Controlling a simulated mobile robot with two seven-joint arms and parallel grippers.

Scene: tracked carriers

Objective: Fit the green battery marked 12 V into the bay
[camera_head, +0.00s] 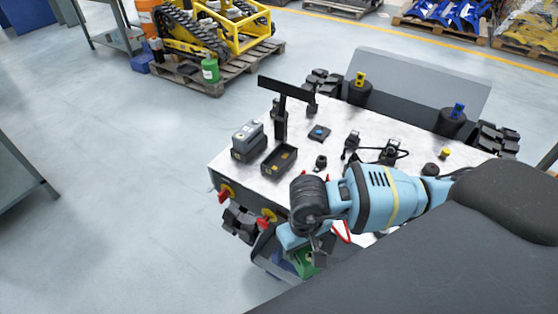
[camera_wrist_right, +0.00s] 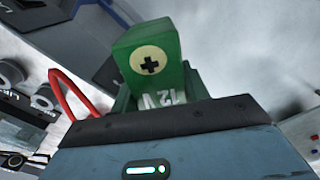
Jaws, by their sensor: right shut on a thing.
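My right gripper (camera_head: 306,245) is low at the near side of the carrier (camera_head: 225,168) and is shut on the green battery (camera_head: 305,263). My own wrist covers much of the battery in the head view. In the right wrist view the green battery (camera_wrist_right: 165,75) shows a round cream plus mark and "12 V" lettering; its lower part is hidden by the gripper. A black open-topped box (camera_head: 266,168) stands on the carrier's top; I cannot tell whether it is the bay. My left gripper is out of view.
A grey battery-like block (camera_head: 248,143) stands beside the black box. A dark post with a crossbar (camera_head: 281,122), connectors (camera_head: 390,150) and black knobs crowd the top. Red handles (camera_head: 226,191) stick out at the front. A red loop (camera_wrist_right: 72,90) is close to my gripper.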

